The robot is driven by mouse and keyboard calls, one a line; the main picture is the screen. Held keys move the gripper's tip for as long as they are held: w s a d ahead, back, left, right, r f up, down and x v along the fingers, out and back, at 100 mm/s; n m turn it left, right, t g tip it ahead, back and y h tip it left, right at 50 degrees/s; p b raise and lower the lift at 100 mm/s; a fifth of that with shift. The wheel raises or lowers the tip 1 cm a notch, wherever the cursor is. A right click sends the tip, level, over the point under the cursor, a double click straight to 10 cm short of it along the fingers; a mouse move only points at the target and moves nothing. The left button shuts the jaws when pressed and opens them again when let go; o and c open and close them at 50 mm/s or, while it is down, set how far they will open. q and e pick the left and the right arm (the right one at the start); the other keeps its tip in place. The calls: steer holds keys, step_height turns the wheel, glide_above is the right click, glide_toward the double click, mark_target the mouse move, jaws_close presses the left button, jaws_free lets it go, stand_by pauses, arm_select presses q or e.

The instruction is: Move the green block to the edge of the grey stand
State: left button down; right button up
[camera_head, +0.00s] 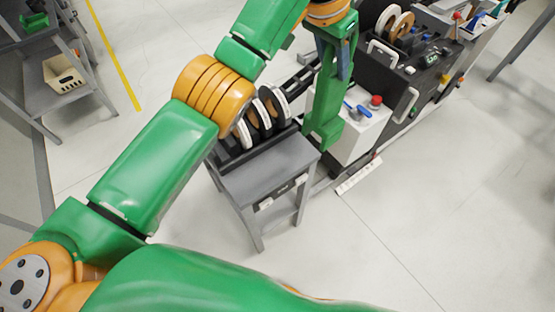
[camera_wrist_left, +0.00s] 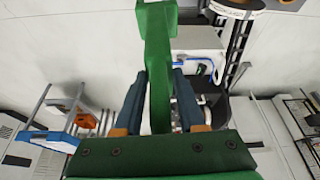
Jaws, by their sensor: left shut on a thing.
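The green block (camera_head: 327,102) is a long bar with a wider end. My left gripper (camera_head: 343,66) is shut on it, and the bar hangs down from the fingers in the head view. In the left wrist view the green block (camera_wrist_left: 158,60) stands between the two dark blue fingers of the left gripper (camera_wrist_left: 159,90). The grey stand (camera_head: 268,168) is a small table at the middle of the head view. The block's lower end appears just right of the stand's far right corner; I cannot tell whether they touch. My right gripper is not in view.
Several black, white-rimmed rolls (camera_head: 262,112) sit in a rack at the stand's back, partly behind my arm. A machine with a white box (camera_head: 360,132), red knob and blue handle is right of the block. Open floor (camera_head: 420,230) lies in front right.

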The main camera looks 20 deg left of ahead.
arm_select(q)
steer(key=s+a+f+p, duration=0.1)
steer(key=s+a, duration=0.2)
steer(key=s, duration=0.3)
steer(key=s+a+f+m+p, duration=0.1)
steer(key=s+a, duration=0.1)
steer(key=s, duration=0.4)
steer(key=s+a+f+p, duration=0.1)
steer(key=s+a, duration=0.2)
steer(key=s, duration=0.2)
steer(key=w+a+f, duration=0.3)
steer(key=w+f, duration=0.9)
steer(key=w, duration=0.1)
steer(key=shift+a+f, duration=0.4)
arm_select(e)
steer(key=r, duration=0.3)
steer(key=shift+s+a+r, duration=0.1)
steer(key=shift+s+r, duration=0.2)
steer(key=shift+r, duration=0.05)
arm_select(q)
steer(key=shift+f, duration=0.15)
steer(key=c, duration=0.5)
jaws_free()
steer(key=shift+s, duration=0.1)
